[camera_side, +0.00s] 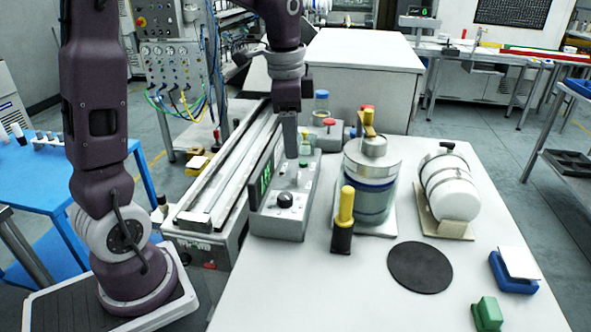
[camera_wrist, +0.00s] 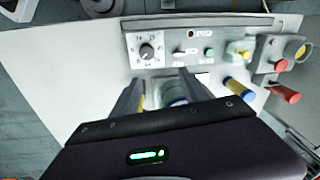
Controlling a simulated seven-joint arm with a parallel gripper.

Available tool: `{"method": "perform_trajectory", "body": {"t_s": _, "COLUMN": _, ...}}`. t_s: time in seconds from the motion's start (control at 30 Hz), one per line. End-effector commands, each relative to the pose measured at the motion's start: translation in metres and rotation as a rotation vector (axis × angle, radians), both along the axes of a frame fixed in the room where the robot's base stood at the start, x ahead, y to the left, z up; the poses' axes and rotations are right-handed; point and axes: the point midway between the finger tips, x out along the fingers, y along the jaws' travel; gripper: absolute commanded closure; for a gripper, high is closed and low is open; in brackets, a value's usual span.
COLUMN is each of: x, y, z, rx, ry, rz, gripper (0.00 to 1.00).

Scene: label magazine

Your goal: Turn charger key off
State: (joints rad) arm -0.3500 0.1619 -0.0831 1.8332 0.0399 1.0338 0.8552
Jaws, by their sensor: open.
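The grey control box (camera_side: 277,222) with a green digital display (camera_side: 267,178) stands at the left of the white table in the side view. In the wrist view its panel (camera_wrist: 165,62) carries a black dial (camera_wrist: 147,51), a small silver switch (camera_wrist: 185,50) that may be the charger key, and a green button (camera_wrist: 210,52). The switch's exact setting is too small to tell. My gripper (camera_side: 291,152) points down over the box's far part. In the wrist view my gripper (camera_wrist: 160,76) is open, its fingertips just short of the panel, apart from the switch.
A metal-lidded jar (camera_side: 371,185) and a yellow-handled tool (camera_side: 344,215) stand right of the box. A white cylinder (camera_side: 449,190) lies farther right. Red-capped items (camera_side: 329,128) stand behind the box. A conveyor (camera_side: 225,165) runs along its left. A black disc (camera_side: 420,267) lies in front.

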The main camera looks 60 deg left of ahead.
Motion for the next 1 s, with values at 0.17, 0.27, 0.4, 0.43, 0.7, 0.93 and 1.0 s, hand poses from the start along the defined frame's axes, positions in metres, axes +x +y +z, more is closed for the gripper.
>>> {"method": "perform_trajectory", "body": {"t_s": 0.17, "x": 0.038, "y": 0.042, "z": -0.044, "rx": -0.034, "ry": 0.096, "rz": -0.151, "gripper": 0.47}}
{"method": "perform_trajectory", "body": {"t_s": 0.27, "x": 0.042, "y": 0.049, "z": -0.056, "rx": -0.042, "ry": 0.110, "rz": -0.179, "gripper": 0.47}}
{"method": "perform_trajectory", "body": {"t_s": 0.4, "x": 0.041, "y": 0.048, "z": -0.082, "rx": -0.045, "ry": 0.114, "rz": -0.183, "gripper": 0.47}}
{"method": "perform_trajectory", "body": {"t_s": 0.43, "x": 0.042, "y": 0.048, "z": -0.088, "rx": -0.043, "ry": 0.113, "rz": -0.183, "gripper": 0.47}}
{"method": "perform_trajectory", "body": {"t_s": 0.7, "x": 0.042, "y": 0.048, "z": -0.122, "rx": -0.041, "ry": 0.109, "rz": -0.182, "gripper": 0.47}}
{"method": "perform_trajectory", "body": {"t_s": 0.93, "x": 0.042, "y": 0.048, "z": -0.122, "rx": -0.040, "ry": 0.108, "rz": -0.181, "gripper": 0.47}}
{"method": "perform_trajectory", "body": {"t_s": 1.0, "x": 0.042, "y": 0.048, "z": -0.122, "rx": -0.040, "ry": 0.108, "rz": -0.181, "gripper": 0.61}}
